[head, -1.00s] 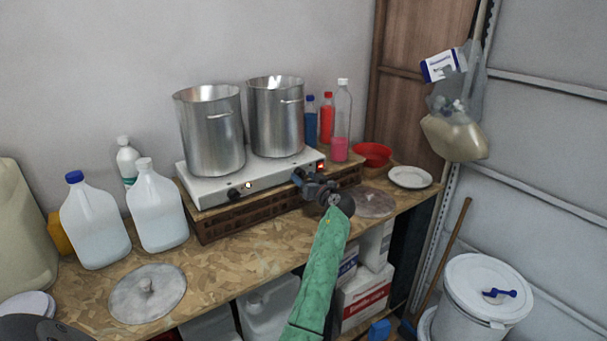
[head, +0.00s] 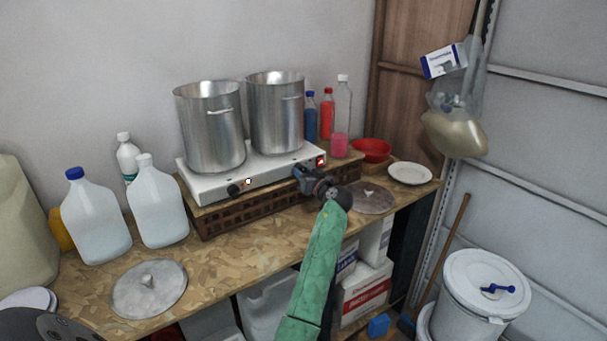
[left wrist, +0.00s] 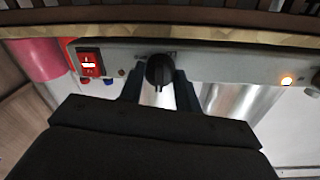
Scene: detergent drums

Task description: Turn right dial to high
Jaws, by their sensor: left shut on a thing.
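The white two-burner hot plate (head: 213,187) stands on a brown crate-like base on the workbench. Its right dial is hidden behind my left gripper (head: 301,177) in the head view. The left wrist view shows this black dial (left wrist: 159,72) between the two fingers of my left gripper (left wrist: 159,88), which is shut on it. A pale pointer mark on the dial faces down in that view. The left dial (head: 234,190) is black, with a lit lamp beside it. A red switch (head: 320,161) is right of my gripper, and it shows in the wrist view (left wrist: 90,63).
Two steel pots (head: 210,130) stand on the hot plate. Bottles, a red bowl (head: 371,151) and a white plate (head: 410,173) are at the right. White jugs (head: 158,205) stand at the left. A round lid (head: 372,198) lies close to my gripper.

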